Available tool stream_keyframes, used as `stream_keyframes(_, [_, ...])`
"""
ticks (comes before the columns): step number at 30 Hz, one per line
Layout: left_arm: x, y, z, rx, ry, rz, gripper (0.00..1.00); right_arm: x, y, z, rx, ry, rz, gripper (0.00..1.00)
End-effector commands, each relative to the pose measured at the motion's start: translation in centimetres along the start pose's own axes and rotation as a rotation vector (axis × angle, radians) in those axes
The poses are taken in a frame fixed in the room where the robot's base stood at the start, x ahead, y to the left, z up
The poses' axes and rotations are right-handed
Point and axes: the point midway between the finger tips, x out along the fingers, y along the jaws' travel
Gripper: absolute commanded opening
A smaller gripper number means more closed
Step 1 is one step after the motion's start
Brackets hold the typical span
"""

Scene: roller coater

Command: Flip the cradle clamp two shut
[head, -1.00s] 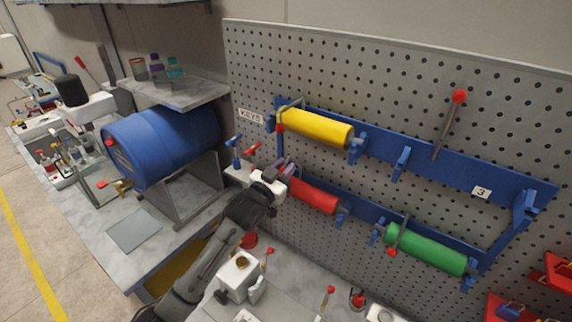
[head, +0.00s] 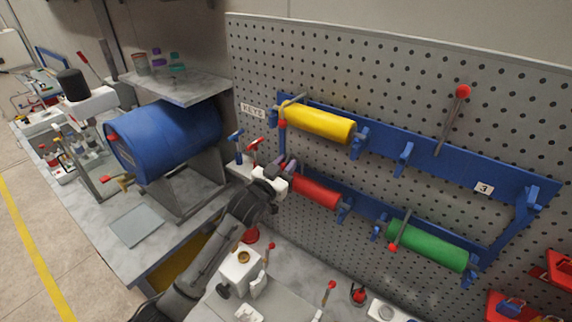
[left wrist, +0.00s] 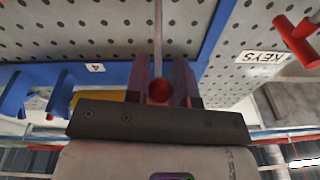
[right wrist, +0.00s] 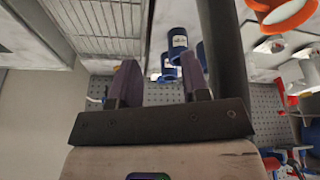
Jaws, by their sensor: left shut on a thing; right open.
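My left gripper (head: 286,167) is at the left end of the red roller (head: 317,190) on the pegboard rack. In the left wrist view its purple fingers (left wrist: 162,85) are shut on a red ball knob (left wrist: 158,91) at the end of a thin clamp lever (left wrist: 158,40). The head view hides that knob behind the gripper. Another clamp lever (head: 452,118) with a red knob sticks up by the empty upper cradle. Clamp levers also lie across the yellow roller (head: 318,124) and the green roller (head: 428,246). My right gripper (right wrist: 158,85) is open and empty, outside the head view.
The blue rack rail (head: 430,172) carries a label 3. A KEYS sign (head: 253,110) and red and blue T-handles (head: 255,148) are left of the rack. A white block (head: 240,268) sits below my left arm.

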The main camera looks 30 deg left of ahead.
Motion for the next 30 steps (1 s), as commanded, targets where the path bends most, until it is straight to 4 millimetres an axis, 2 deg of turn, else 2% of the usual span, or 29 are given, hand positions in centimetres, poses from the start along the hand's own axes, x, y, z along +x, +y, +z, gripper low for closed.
stream_keyframes(1, [-0.05, -0.04, 0.78, 0.001, -0.018, -0.002, 0.00, 0.05, 0.03, 0.02, -0.001, 0.000, 0.001, 0.43])
stream_keyframes(17, [-0.05, -0.05, 0.85, 0.001, -0.020, -0.002, 0.00, 0.05, -0.14, -0.01, 0.005, 0.001, -0.004, 0.43])
stream_keyframes(18, [-0.05, -0.05, 0.85, 0.001, -0.020, -0.002, 0.24, 0.05, -0.17, -0.01, 0.005, 0.001, -0.004, 0.43])
stream_keyframes(26, [-0.02, -0.03, 0.43, 0.000, -0.010, -0.001, 0.49, 0.03, -0.29, -0.04, 0.009, 0.001, -0.007, 0.43])
stream_keyframes(30, [-0.01, -0.02, 0.30, 0.000, -0.007, -0.001, 0.49, 0.02, -0.28, -0.05, 0.009, 0.001, -0.007, 0.43])
